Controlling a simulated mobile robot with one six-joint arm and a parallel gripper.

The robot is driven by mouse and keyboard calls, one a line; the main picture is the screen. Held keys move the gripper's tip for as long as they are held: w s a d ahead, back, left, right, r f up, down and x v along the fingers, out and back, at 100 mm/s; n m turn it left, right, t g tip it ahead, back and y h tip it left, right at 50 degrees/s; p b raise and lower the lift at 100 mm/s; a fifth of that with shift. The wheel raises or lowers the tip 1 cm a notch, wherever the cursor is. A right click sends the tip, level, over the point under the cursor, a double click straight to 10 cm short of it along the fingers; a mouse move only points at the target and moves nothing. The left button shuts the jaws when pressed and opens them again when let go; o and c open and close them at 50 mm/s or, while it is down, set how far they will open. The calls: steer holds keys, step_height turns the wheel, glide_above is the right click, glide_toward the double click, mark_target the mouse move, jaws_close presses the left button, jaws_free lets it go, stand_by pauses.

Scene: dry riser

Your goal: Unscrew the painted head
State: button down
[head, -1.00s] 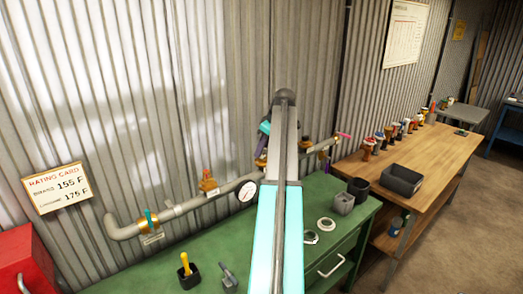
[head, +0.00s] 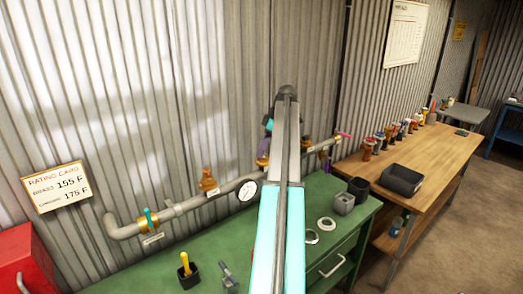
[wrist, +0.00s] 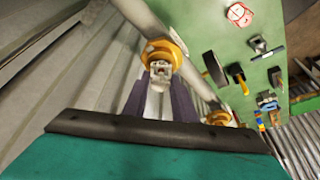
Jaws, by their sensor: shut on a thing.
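A pale sprinkler head (wrist: 160,69) sits in a brass-orange fitting (wrist: 163,47) on the grey pipe in the wrist view. My gripper (wrist: 159,84) has its two purple fingers closed on this head, one on each side. Whether the head has turned in its fitting cannot be told. In the head view my arm hides most of the held head, and a purple finger (head: 263,151) shows left of the arm. Another brass-orange head (head: 207,180) stands on the pipe (head: 182,208) to the left.
A pressure gauge (head: 246,191) and a teal-handled valve (head: 148,221) are on the pipe. The green bench (head: 200,250) below holds tools, rings and grey cups (head: 344,204). A wooden bench (head: 440,160) with a dark bin (head: 401,180) stands right. A rating card (head: 56,187) hangs left.

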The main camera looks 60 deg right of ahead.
steer(key=shift+s+n, duration=0.1)
steer(key=shift+n, duration=0.5)
steer(key=shift+d+y, duration=0.1)
steer(key=shift+y, duration=0.2)
steer(key=n+g+y+b, duration=0.1)
steer(key=n, duration=0.3)
steer(key=shift+r+n, duration=0.15)
steer(key=shift+n, duration=0.45)
steer(key=shift+s+n+g+p, duration=0.1)
steer(key=shift+n+g+p, duration=0.2)
steer(key=shift+g+p, duration=0.1)
steer(key=c, duration=1.5)
jaws_free()
steer(key=shift+a, duration=0.2)
